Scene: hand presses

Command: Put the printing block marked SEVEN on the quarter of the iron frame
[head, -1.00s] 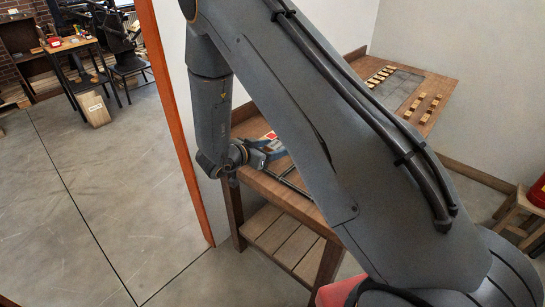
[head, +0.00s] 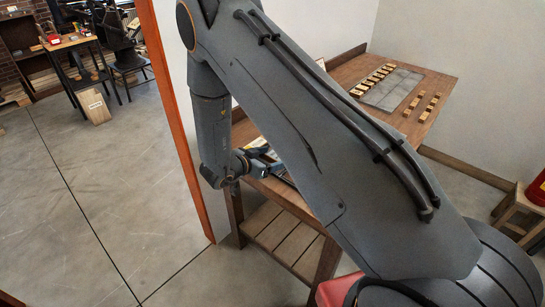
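Several small wooden blocks (head: 373,79) stand in a row along the left side of a grey slab (head: 393,89) on the wooden table (head: 437,89). A few more blocks (head: 429,106) lie to its right. Their markings are too small to read, so I cannot tell which is SEVEN. I cannot make out the iron frame for certain; my arm covers the middle of the table. My gripper (head: 268,158) is over the table's left end, partly hidden behind my arm. I cannot see its fingertips well or whether it holds anything.
An orange post (head: 178,130) stands left of the table. A red object (head: 538,190) sits on a wooden stool (head: 518,214) at the right. A second table (head: 70,43) and a chair (head: 128,62) stand far left.

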